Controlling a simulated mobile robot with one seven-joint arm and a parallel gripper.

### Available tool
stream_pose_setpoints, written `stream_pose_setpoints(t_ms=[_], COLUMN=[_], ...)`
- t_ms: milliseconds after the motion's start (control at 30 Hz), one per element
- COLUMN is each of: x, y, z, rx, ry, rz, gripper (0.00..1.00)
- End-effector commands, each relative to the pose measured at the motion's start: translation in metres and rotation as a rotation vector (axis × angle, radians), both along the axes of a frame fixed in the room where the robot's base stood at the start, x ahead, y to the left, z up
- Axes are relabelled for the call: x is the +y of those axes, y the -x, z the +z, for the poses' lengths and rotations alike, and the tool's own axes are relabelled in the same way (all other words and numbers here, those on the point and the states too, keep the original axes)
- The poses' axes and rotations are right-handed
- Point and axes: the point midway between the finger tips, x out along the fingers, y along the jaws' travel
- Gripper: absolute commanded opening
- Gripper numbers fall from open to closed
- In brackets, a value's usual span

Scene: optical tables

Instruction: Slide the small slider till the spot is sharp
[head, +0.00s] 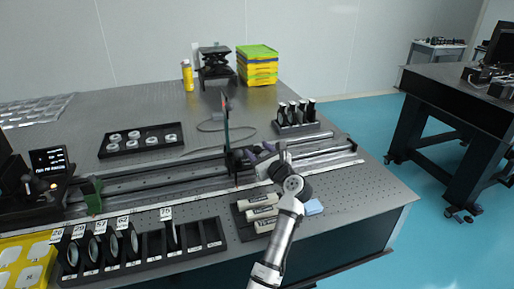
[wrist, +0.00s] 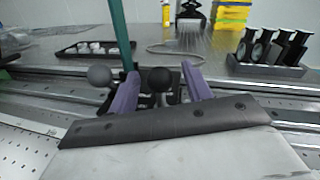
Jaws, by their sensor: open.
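A dark slider (head: 238,158) sits on the long optical rail (head: 150,178), carrying an upright green plate (head: 226,122). In the wrist view the green plate (wrist: 119,35) rises behind my left finger. My gripper (wrist: 160,76) is open, its two purple fingers pointing at the slider. A black ball knob (wrist: 162,79) shows between the fingers, with no visible grip on it. A grey ball knob (wrist: 99,75) is just left of the left finger. In the head view my gripper (head: 262,152) is at the slider's right side. No light spot is clearly visible.
A small display (head: 48,160) stands at the rail's left end. A lens rack (head: 145,258) and a tray of white cylinders (head: 242,225) lie in front. A black tray (head: 141,141) and a rack of mounts (head: 298,124) are behind. The rail's right stretch (head: 325,158) looks clear.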

Motion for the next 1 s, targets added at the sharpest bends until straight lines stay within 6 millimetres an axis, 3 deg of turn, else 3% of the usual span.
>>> stream_pose_setpoints(t_ms=[200, 467, 833, 1000], x=[0.0072, 0.0074, 0.0073, 0.0088], y=[-0.0115, -0.0119, -0.0116, -0.0113], z=[0.0002, -0.0001, -0.0003, 0.0001], rx=[-0.001, 0.000, 0.000, 0.000], ry=[0.002, 0.002, 0.002, 0.002], rz=[0.001, 0.001, 0.001, 0.002], gripper=[0.49, 0.48, 0.00, 0.00])
